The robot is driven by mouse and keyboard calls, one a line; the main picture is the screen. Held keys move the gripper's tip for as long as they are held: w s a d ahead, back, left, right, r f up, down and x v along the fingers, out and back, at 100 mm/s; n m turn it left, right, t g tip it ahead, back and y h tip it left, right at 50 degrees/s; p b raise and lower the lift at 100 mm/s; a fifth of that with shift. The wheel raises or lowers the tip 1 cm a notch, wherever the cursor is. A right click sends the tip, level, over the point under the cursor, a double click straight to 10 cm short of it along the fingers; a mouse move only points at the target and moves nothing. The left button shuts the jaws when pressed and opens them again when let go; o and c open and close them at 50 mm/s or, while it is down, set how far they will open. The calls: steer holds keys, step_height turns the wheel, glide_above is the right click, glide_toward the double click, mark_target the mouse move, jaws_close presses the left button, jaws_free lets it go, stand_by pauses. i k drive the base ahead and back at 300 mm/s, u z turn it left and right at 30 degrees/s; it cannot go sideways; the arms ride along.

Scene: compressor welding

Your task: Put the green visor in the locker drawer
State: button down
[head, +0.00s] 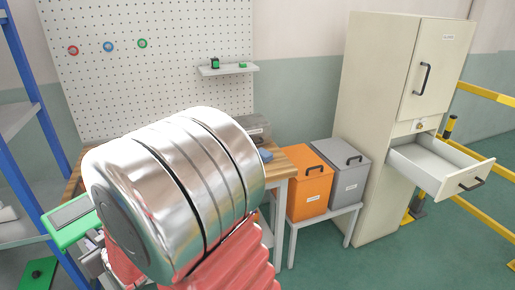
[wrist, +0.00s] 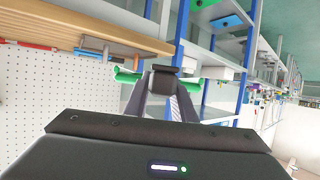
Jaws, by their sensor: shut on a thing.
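The green visor (head: 66,222), a green frame with a grey pane, is at the left of the head view, in front of the blue-posted shelving. In the wrist view its green ends (wrist: 128,76) show on both sides of my gripper (wrist: 163,82), which is shut on it. In the head view my arm hides most of the gripper. The locker drawer (head: 470,181) is pulled open at the right, below the locker door, and its visible inside looks empty. The visor is far to the left of the drawer.
The cream locker (head: 375,110) stands right of an orange box (head: 309,190) and a grey box (head: 345,180) on a low stand. A wooden-topped bench (head: 290,160) is behind my arm. Blue-posted shelving (head: 30,100) is at left. Yellow rails (head: 485,95) are beside the locker.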

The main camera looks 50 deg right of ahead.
mark_target(426, 166)
steer(key=u, duration=0.7)
steer(key=k, duration=2.25)
steer(key=u, duration=1.15)
steer(key=i, duration=0.1)
steer(key=z, duration=2.5)
